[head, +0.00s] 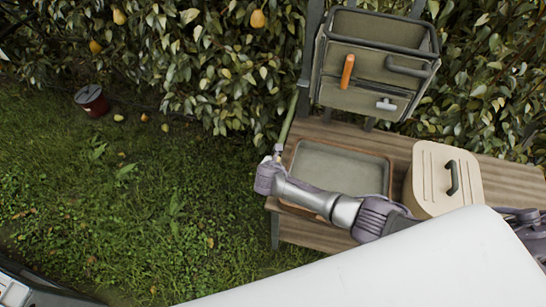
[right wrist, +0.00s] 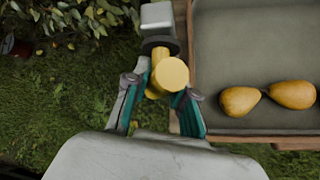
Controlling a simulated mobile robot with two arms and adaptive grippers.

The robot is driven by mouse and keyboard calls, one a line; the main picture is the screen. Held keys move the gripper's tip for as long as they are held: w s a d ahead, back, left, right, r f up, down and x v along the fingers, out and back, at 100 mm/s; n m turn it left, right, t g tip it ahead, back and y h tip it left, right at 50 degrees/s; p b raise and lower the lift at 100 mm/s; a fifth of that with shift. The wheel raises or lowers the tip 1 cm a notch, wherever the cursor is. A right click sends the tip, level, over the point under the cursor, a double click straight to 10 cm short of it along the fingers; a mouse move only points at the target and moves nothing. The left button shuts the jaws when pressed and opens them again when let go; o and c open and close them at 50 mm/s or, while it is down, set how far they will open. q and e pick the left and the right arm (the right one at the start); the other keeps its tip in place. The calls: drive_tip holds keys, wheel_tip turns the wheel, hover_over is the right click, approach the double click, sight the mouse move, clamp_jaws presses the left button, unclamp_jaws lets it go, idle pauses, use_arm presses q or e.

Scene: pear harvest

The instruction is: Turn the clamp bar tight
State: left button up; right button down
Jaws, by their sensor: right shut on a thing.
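A yellow bar with a round end (right wrist: 172,73), apparently the clamp bar, sits below a dark collar (right wrist: 158,44) and a pale grey block (right wrist: 157,16) in the right wrist view. My right gripper (right wrist: 162,86) is shut on the yellow bar, one teal-lined finger on each side. In the head view my right gripper (head: 276,154) is at the left edge of the wooden bench (head: 310,232), near the foot of a green pole (head: 289,116). The bar is too small to make out there. My left gripper is not in view.
A brown-rimmed tray (head: 340,146) lies on the bench right of the gripper; two pears (right wrist: 240,101) (right wrist: 292,94) lie in it. A cream lidded box (head: 430,168) and a green tool rack (head: 362,65) stand nearby.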

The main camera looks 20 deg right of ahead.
drive_tip(key=shift+n+g+h, duration=0.3)
drive_tip(key=shift+g+h, duration=0.1)
drive_tip(key=shift+h, duration=0.2)
drive_tip(key=shift+s+f+n+g+h, duration=0.1)
drive_tip(key=shift+n+g+h, duration=0.45)
drive_tip(key=shift+h, duration=0.35)
drive_tip(key=shift+d, duration=0.1)
drive_tip(key=c, duration=1)
unclamp_jaws()
drive_tip(key=shift+o, duration=0.2)
drive_tip(key=shift+s+a+r, duration=0.15)
drive_tip(key=shift+a+r, duration=0.25)
drive_tip(key=v, duration=1.1)
